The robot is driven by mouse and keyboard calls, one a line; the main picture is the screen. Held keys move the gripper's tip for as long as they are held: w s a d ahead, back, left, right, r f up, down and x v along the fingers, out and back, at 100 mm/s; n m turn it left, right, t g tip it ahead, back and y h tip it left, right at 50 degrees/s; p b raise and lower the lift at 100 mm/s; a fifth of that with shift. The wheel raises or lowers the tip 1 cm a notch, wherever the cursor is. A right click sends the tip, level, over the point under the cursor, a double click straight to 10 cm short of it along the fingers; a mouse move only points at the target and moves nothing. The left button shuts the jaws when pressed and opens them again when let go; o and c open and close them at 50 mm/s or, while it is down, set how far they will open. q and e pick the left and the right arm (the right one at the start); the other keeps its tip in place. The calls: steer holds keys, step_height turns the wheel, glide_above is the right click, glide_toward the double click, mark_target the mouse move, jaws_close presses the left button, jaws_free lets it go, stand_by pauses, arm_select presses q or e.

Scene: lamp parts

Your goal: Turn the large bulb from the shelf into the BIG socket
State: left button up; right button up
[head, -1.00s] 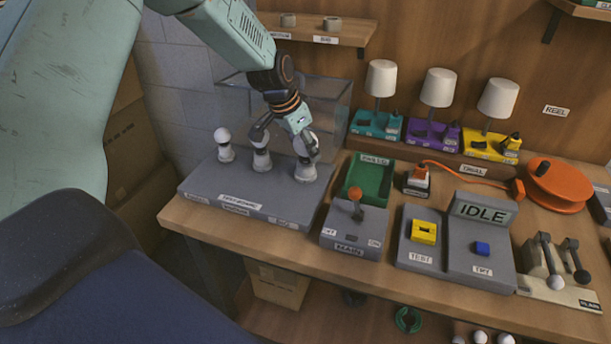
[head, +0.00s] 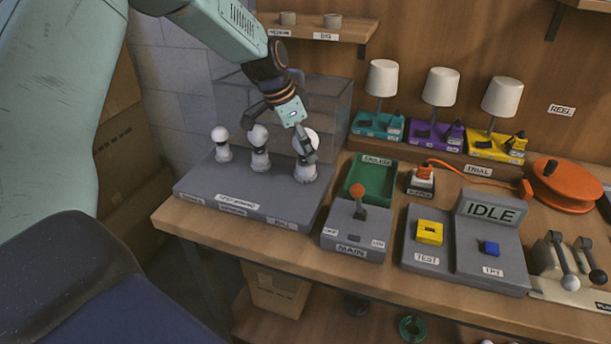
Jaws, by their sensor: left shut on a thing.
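The grey test board (head: 235,198) stands at the left of the bench with three white sockets in a row. The large white bulb (head: 313,136) is at the rightmost socket (head: 305,173), upright as far as I can see. My left gripper (head: 301,143) reaches down from above and is shut on this bulb; its fingers hide part of it. Whether the bulb's base is fully seated is hidden. White bulbs stand in the left socket (head: 220,135) and the middle socket (head: 258,136). My right gripper is not in view.
A wall shelf (head: 315,28) with labels and two ring holders is behind. A clear box (head: 335,95) stands behind the board. A green tray (head: 372,178), the MAIN lever box (head: 356,235), an IDLE display (head: 490,212) and three lamps (head: 440,88) are to the right.

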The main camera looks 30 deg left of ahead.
arm_select(q)
steer(key=shift+s+d+f+m, duration=0.15)
steer(key=shift+f+m, duration=0.1)
steer(key=shift+m, duration=0.15)
steer(key=shift+m+g+h+b, duration=0.4)
steer(key=shift+m+h+b, duration=0.1)
steer(key=shift+m+b, duration=0.5)
steer(key=shift+m+g, duration=0.3)
steer(key=shift+m, duration=0.8)
steer(key=m+g, duration=0.1)
steer(key=m, duration=0.1)
steer(key=shift+m+h, duration=0.3)
steer(key=m, duration=0.2)
steer(key=m+g+p, duration=0.1)
steer(key=m, duration=0.1)
steer(key=m+g, duration=0.1)
steer(key=m, duration=0.1)
steer(key=shift+w+p, duration=0.25)
steer(key=shift+p, duration=0.05)
steer(key=shift+o, duration=0.9)
steer(key=shift+s+r+m, duration=0.2)
steer(key=shift+m, duration=0.2)
steer(key=shift+w, duration=0.1)
